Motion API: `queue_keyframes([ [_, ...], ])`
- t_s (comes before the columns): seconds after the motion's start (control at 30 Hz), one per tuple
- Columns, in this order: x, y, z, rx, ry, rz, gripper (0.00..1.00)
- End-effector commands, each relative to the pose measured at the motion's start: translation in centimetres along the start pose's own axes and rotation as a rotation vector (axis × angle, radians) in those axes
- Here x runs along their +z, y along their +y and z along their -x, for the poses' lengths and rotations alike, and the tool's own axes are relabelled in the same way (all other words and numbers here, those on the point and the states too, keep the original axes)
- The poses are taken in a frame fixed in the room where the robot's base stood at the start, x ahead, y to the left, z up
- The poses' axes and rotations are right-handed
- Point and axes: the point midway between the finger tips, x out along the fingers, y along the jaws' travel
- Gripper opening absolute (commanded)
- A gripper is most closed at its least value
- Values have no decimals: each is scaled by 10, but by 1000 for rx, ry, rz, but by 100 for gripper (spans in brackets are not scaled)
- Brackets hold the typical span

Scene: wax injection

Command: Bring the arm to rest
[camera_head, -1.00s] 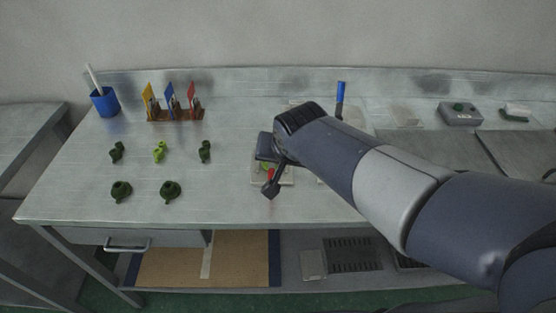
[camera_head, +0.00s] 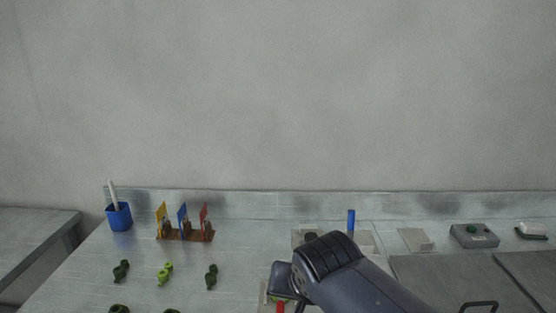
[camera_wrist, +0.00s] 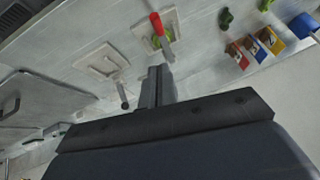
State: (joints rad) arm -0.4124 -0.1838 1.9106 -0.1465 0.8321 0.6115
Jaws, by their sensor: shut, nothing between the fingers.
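My gripper (camera_wrist: 157,88) shows in the wrist view as two dark fingers close together, shut and empty. In the head view my dark arm reaches in from the bottom right over the bench. Its wrist end is above a small light plate with a red-handled clamp (camera_head: 280,307), which the bottom edge partly cuts off. In the wrist view the red-handled clamp (camera_wrist: 156,25) lies beyond the fingertips, with a green part beside it. The fingers appear apart from it.
Green pieces (camera_head: 165,273) lie on the left of the bench. Behind them stand a rack with yellow, blue and red flags (camera_head: 184,235) and a blue cup (camera_head: 119,217). The wall above is bare.

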Motion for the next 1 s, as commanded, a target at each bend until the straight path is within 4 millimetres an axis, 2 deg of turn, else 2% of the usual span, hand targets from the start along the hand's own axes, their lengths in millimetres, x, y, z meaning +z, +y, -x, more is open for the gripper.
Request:
queue_keyframes([
  [0.17, -1, 0, -18, 3, -4, -1, 0],
  [0.63, -8, 0, -89, 3, -3, 0, 0],
  [0.73, -1, 2, -109, 3, -5, 1, 0],
  [1.0, 19, 5, -123, 3, -6, 1, 0],
])
